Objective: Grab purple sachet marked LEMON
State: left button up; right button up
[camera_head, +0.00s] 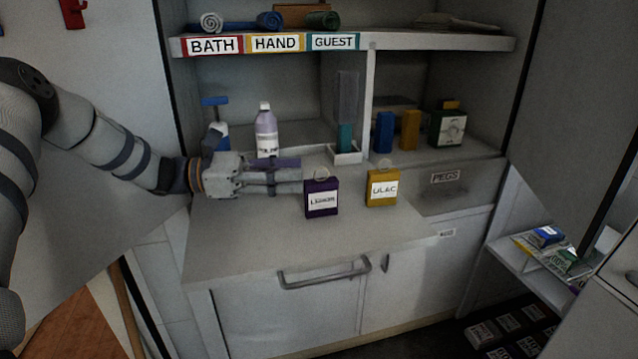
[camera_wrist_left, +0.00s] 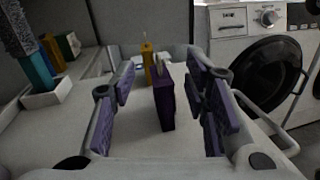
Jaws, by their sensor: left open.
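The purple sachet (camera_head: 321,198) stands upright on the counter, with a white label that seems to read LEMON and a ring on top. In the left wrist view the purple sachet (camera_wrist_left: 164,100) shows edge-on, between the finger pads and a little ahead. My left gripper (camera_head: 300,178) is open, just left of the sachet in the head view, reaching toward it from the left. In the left wrist view my left gripper (camera_wrist_left: 165,105) has a finger on each side, with gaps to the sachet. My right gripper is not in view.
A yellow sachet marked LILAC (camera_head: 382,188) stands right of the purple one. A lilac bottle (camera_head: 266,131) and a spray bottle (camera_head: 217,125) stand behind my left gripper. A white tray (camera_head: 347,157) holds a brush. The front counter (camera_head: 300,240) is clear.

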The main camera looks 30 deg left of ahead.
aim_at(327, 181)
pick_arm(q)
jog(key=x, duration=0.7)
jog(key=shift+w+d+f+b, duration=0.1)
jog(key=shift+d+f+b, duration=0.1)
jog(key=shift+f+b, duration=0.15)
jog(key=shift+r, duration=0.1)
grip_shut()
